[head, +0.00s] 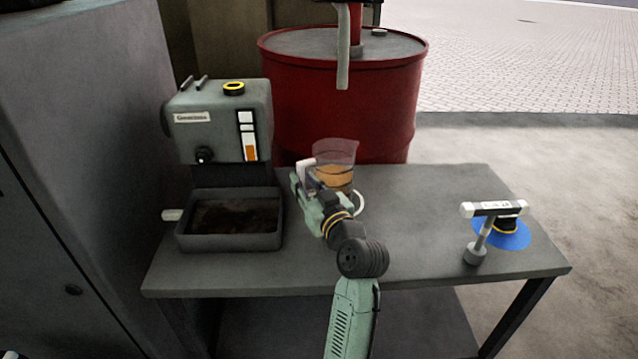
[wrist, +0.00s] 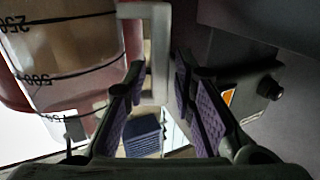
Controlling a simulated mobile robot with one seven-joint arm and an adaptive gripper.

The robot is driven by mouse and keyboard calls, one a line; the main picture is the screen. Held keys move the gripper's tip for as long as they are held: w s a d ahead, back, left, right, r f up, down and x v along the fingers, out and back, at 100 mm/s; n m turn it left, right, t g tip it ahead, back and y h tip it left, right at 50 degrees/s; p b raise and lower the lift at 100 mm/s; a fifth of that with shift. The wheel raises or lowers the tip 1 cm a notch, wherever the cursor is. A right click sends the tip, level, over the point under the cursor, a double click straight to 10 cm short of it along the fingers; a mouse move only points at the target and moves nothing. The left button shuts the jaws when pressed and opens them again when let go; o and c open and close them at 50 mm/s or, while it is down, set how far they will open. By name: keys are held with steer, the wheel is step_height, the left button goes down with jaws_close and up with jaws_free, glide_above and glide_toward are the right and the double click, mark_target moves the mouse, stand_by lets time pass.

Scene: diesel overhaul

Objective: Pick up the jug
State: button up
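The jug (head: 335,157) is clear, with amber liquid in it, and stands upright on the grey table in the head view. Its pale handle (head: 305,177) points left. My gripper (head: 311,183) is at the handle side of the jug and partly covers its lower part. In the wrist view, the jug's marked wall (wrist: 75,70) fills the left side. The white handle (wrist: 159,60) lies between the tips of my gripper (wrist: 160,68). The purple-padded fingers are apart, with gaps seen beside the handle. Whether either finger touches it is unclear.
A grey machine (head: 222,120) with a dark-filled tray (head: 230,241) stands left of the jug. A red drum (head: 340,105) stands behind the table (head: 410,250). A white-topped tool stand (head: 476,252) and a blue disc (head: 515,238) are at the right. The table between is clear.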

steer(key=shift+x, duration=1.35)
steer(key=shift+c, duration=0.4)
jaws_close()
steer(key=shift+r, duration=0.15)
